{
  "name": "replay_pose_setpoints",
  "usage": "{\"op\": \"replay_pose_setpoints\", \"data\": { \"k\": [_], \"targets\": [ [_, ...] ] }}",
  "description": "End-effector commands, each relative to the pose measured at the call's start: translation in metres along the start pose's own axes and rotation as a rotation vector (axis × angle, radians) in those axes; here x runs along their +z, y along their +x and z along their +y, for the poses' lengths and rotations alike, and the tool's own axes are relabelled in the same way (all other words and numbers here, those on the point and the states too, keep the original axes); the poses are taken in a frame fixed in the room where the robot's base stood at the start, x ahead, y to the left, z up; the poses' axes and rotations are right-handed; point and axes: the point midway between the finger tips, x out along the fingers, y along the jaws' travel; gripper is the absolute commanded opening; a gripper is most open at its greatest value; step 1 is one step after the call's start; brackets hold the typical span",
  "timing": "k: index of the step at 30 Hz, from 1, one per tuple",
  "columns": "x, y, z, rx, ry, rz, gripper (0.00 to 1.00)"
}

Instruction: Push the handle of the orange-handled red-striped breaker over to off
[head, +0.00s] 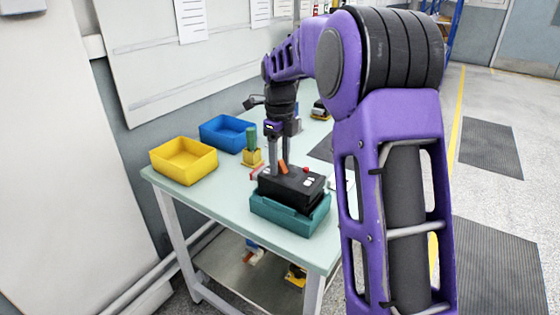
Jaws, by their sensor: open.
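A black breaker (298,193) sits on a teal base (270,213) near the front of the table. Its short orange handle (283,167) stands up on top, leaning to the left. Pale marks and a small red spot show on its top; I cannot make out a red stripe. My gripper (279,166) points down right over the handle, with its fingers open. The fingertips are close to the handle; I cannot tell whether they touch it. My gripper hides part of the breaker's far side.
A yellow bin (184,154) and a blue bin (228,121) stand at the left of the table (215,200). A yellow block with a green post (252,147) stands close left of my gripper. My arm hides the table's right side.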

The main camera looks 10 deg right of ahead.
Motion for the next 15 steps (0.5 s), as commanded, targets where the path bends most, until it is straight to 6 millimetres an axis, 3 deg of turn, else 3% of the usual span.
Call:
{"op": "replay_pose_setpoints", "data": {
  "k": [4,12,15],
  "targets": [
    [0.0000,-0.0001,-0.0001,0.000,0.000,0.000,0.51],
    [0.0000,-0.0003,-0.0001,0.000,0.000,0.000,0.02],
    [0.0000,-0.0003,-0.0001,0.000,0.000,0.000,0.00]
  ]
}}
